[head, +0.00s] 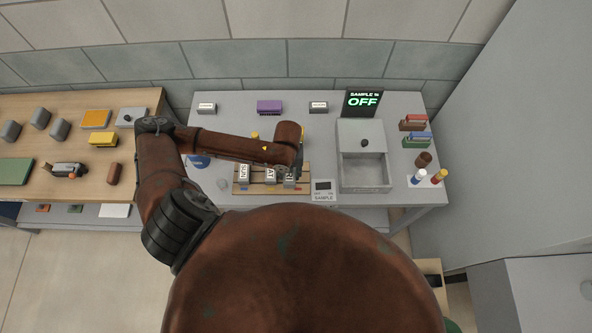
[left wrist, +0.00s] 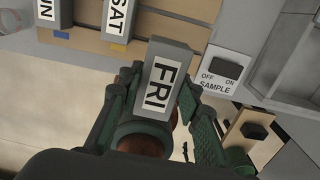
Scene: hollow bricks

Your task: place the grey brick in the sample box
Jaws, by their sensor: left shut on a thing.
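A grey brick (left wrist: 168,75) with a white FRI label is between the fingers of my left gripper (left wrist: 158,88), which is shut on it. In the head view my left gripper (head: 293,167) is over the right end of a wooden rack, partly hidden by its arm; the brick's lower end (head: 289,181) shows there. I cannot tell whether the brick touches the rack. The grey sample box (head: 345,178) stands right of the rack, with an open, empty-looking front compartment and a black knob at its back part. My right gripper is not in view.
The wooden rack (head: 250,189) also holds grey bricks labelled SAT (left wrist: 118,18) and another day. A SAMPLE switch (head: 323,190) stands between rack and box. A screen (head: 363,101) reads OFF. Stacked blocks (head: 414,123) and small bottles (head: 438,176) stand right of the box.

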